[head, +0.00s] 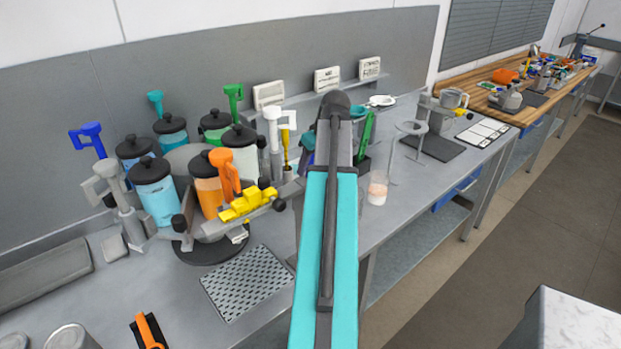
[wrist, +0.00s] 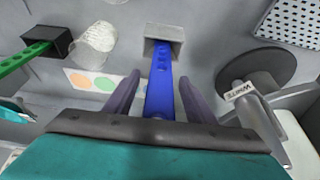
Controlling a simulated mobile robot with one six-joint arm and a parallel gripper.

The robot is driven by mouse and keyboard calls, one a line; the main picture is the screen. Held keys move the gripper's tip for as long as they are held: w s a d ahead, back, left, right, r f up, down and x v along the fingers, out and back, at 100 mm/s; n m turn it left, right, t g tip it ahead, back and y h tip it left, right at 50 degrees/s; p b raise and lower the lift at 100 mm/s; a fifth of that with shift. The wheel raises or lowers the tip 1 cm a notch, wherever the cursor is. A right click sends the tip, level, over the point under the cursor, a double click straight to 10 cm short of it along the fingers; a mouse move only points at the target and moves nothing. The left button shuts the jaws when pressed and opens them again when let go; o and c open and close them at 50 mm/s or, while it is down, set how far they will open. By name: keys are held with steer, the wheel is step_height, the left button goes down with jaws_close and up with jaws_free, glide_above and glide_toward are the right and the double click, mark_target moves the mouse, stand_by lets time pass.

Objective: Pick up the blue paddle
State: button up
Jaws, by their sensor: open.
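The blue paddle (wrist: 159,90) stands with one end in a small grey block holder (wrist: 163,38) in the wrist view. My gripper (wrist: 159,77) is open, with one dark finger on each side of the paddle. Small gaps show between the paddle and both fingers. The paddle's near end is hidden by the dark gripper body. In the head view my arm covers this spot, and my gripper cannot be made out there. A separate blue handle (head: 90,137) shows at the left, by the dark-lidded drums.
A green paddle (wrist: 25,57) in a black block and a clear beaker (wrist: 97,39) are left of the blue paddle in the wrist view. A drum part labelled WHITE (wrist: 243,93) is close on the right. A perforated mat (head: 247,283) lies near the bench front.

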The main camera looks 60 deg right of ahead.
steer(key=shift+c, duration=0.4)
steer(key=c, duration=1)
steer(key=shift+r, duration=0.2)
steer(key=shift+c, duration=0.2)
step_height(320, 180, up, 18)
steer(key=b, duration=0.4)
steer(key=shift+f, duration=0.15)
